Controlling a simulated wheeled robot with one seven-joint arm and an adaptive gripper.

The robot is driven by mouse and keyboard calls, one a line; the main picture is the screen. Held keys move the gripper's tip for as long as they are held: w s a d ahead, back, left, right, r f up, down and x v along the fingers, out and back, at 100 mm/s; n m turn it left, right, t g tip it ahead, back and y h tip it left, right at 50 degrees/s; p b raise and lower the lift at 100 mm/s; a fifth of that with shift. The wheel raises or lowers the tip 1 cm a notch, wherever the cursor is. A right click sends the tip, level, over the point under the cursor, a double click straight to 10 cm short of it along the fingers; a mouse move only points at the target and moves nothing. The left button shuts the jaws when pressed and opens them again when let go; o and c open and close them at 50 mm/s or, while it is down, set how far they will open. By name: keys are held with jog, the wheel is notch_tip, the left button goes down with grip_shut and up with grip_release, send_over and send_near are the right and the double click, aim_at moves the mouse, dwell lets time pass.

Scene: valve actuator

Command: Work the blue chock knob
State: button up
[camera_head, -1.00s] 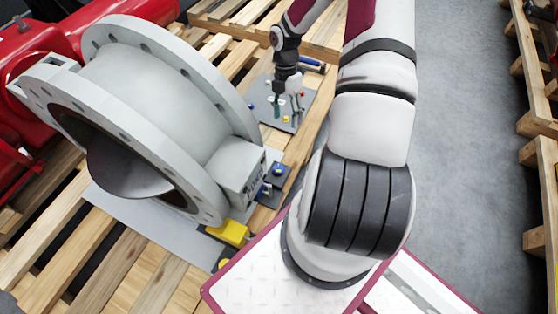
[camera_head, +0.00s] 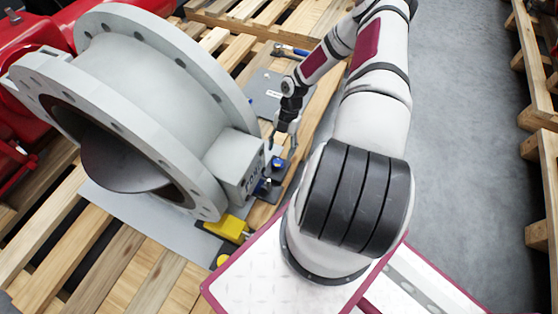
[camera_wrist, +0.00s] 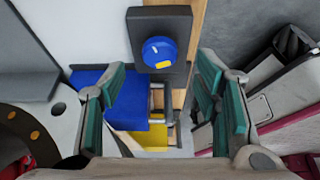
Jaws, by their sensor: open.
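The blue knob (camera_wrist: 160,52) is round with a yellow mark on its face and sits on a dark square block (camera_wrist: 178,20). It lies ahead of my gripper (camera_wrist: 160,92), roughly centred between the two teal-padded fingers in the wrist view. The fingers are spread, with nothing between them, and no contact with the knob shows. In the head view the knob (camera_head: 278,162) is beside the valve's grey box, and my gripper (camera_head: 282,142) hangs just beyond and above it, pointing down.
The large grey flanged valve (camera_head: 165,90) stands close left. A blue block (camera_wrist: 122,98) and a yellow block (camera_wrist: 150,139) lie near the knob. A grey board (camera_head: 262,88) is farther back on the wooden pallet. Grey floor (camera_head: 470,150) is clear at right.

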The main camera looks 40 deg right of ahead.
aim_at(278, 162)
jog(key=b+x, duration=0.1)
jog(key=x, duration=0.4)
jog(key=shift+r, duration=0.1)
jog(key=c, duration=1.1)
